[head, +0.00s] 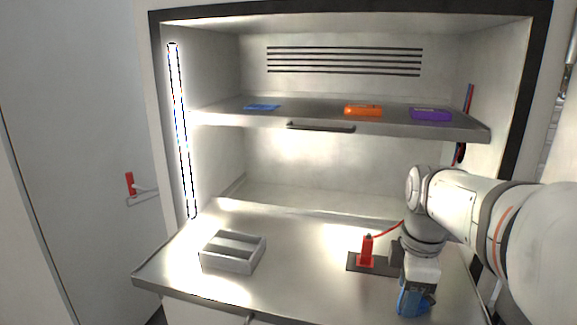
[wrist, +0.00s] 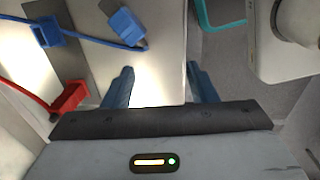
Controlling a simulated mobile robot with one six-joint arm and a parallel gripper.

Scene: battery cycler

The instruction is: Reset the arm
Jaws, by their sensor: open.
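My gripper (head: 412,302) hangs low at the front right of the bench in the head view, with its blue fingers pointing down. In the wrist view my gripper (wrist: 160,82) has its two blue fingers well apart, with nothing between them. The fingers stand over the bench's edge, partly over the floor. My white arm (head: 465,205) reaches in from the right and hides part of the bench.
A red connector (head: 366,250) stands on a dark plate left of my gripper. Blue connectors (wrist: 126,27) with a cable lie close in the wrist view. A grey divided tray (head: 247,264) sits left. The shelf (head: 215,117) holds blue, orange and purple items. Mid-bench is clear.

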